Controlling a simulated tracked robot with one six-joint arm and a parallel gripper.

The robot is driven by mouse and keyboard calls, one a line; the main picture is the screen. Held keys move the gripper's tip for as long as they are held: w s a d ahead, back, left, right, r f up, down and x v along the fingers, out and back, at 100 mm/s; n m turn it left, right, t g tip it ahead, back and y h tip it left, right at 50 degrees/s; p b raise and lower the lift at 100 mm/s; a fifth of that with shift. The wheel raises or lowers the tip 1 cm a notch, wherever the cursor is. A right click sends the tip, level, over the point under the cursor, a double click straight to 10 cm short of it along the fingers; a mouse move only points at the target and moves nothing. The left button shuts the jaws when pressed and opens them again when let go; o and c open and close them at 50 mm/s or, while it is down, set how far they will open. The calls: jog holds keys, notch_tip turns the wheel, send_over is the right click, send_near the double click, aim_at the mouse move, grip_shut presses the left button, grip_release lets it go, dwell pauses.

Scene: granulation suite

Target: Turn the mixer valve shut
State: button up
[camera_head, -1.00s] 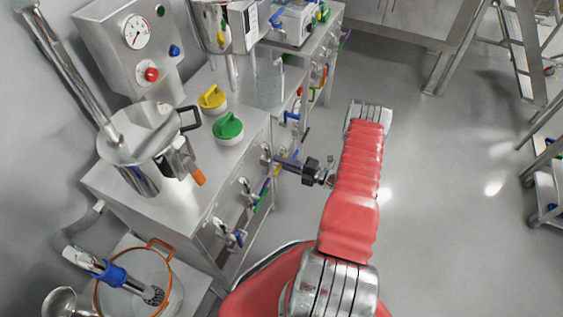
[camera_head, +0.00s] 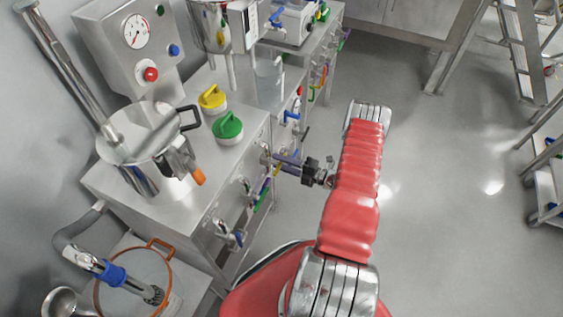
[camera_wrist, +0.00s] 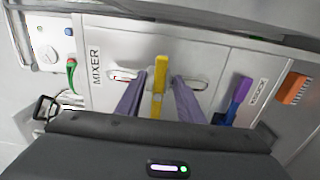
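In the wrist view a yellow valve handle (camera_wrist: 160,85) stands upright in the picture on a steel panel. A MIXER label (camera_wrist: 95,67) is on the same panel to its left. My gripper (camera_wrist: 160,80) has its two purple-grey fingers on either side of the yellow handle, with narrow gaps showing, so it looks open around it. The head view shows my gripper (camera_head: 284,163) from the side at the bench front, its fingers reaching toward the valve row. The handle is partly hidden by the fingers there.
A green handle (camera_wrist: 71,75) is to the left and a purple handle (camera_wrist: 237,100) to the right, both close by. In the head view, a blue handle (camera_head: 290,115) projects from the bench front (camera_head: 222,205). Open floor (camera_head: 440,190) lies to the right.

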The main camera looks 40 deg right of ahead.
jog(key=shift+s, duration=0.1)
jog(key=v, duration=1.3)
jog(key=shift+s+d, duration=0.15)
jog(key=shift+s, duration=0.1)
jog(key=shift+f, duration=0.1)
